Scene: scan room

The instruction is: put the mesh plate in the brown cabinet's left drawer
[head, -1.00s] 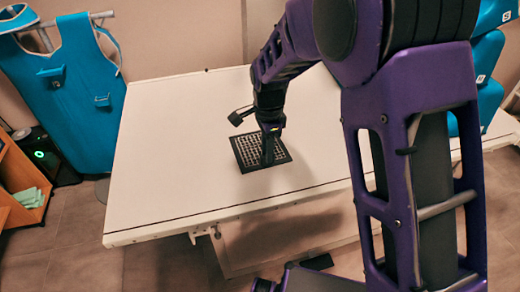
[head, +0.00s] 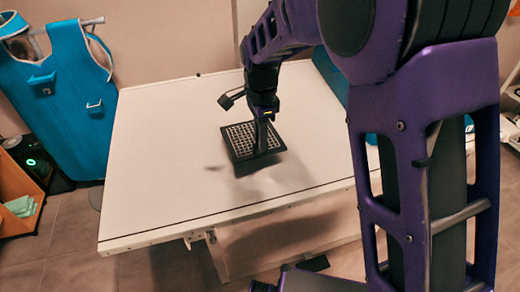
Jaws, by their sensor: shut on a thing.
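The mesh plate (head: 240,137), a square black frame with a light grid inside, is in the middle of the head view. My gripper (head: 262,146) is shut on it near its right side and holds it a little above the white table, with a shadow beneath. The fingertips are partly hidden against the dark plate. A brown wooden cabinet (head: 14,190) shows only in part at the left edge; its drawers cannot be made out clearly.
The white table (head: 150,160) is otherwise clear. Blue aprons (head: 75,105) hang at the back left. A black device with a green light (head: 32,161) stands beside the cabinet. Pale green cloths (head: 20,206) lie in the cabinet's open part. Floor (head: 75,225) shows between cabinet and table.

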